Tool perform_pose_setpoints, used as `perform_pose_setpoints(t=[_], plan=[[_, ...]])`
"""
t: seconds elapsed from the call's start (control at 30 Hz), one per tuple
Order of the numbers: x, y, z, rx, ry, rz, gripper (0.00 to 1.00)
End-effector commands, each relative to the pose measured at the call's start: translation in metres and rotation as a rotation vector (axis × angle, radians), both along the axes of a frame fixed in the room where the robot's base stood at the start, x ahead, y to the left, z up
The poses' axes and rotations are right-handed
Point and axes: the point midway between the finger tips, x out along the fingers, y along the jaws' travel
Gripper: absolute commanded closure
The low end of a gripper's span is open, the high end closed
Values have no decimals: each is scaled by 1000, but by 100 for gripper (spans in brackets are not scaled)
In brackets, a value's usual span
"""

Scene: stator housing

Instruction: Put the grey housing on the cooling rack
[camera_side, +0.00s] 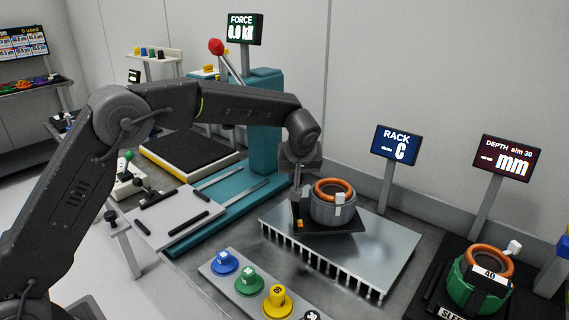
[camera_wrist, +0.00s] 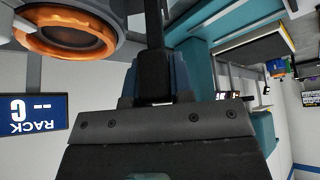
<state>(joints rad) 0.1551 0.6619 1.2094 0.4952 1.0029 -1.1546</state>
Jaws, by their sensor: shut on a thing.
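The grey housing (camera_side: 334,208), with an orange copper ring (camera_side: 333,187) at its top, is over the back left part of the cooling rack (camera_side: 385,250). The rack is a silver plate with fins along its front. My gripper (camera_side: 302,180) is at the housing's left side and shut on it. The fingertips are largely hidden in the side view. A dark patch lies under the housing, and I cannot tell whether the housing touches the rack. In the wrist view the housing's orange ring (camera_wrist: 66,38) shows at the upper left, beside my gripper (camera_wrist: 154,70).
A green sleeve with an orange ring (camera_side: 480,280) stands at the right. Blue, green and yellow knobs (camera_side: 250,280) line the front. A teal press (camera_side: 264,130) stands behind my arm. The RACK screen (camera_side: 396,148) reads C without a number. The rack's right side is clear.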

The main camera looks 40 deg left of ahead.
Motion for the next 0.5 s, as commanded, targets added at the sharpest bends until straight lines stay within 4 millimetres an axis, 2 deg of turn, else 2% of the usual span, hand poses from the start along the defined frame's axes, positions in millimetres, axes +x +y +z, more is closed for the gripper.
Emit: perform_pose_setpoints(t=[0.17,0.4,0.5], plan=[[2,-2,-3,-3,-10,1,100],[2,-2,-33,-2,-9,0,100],[2,-2,-37,-2,-11,0,100]])
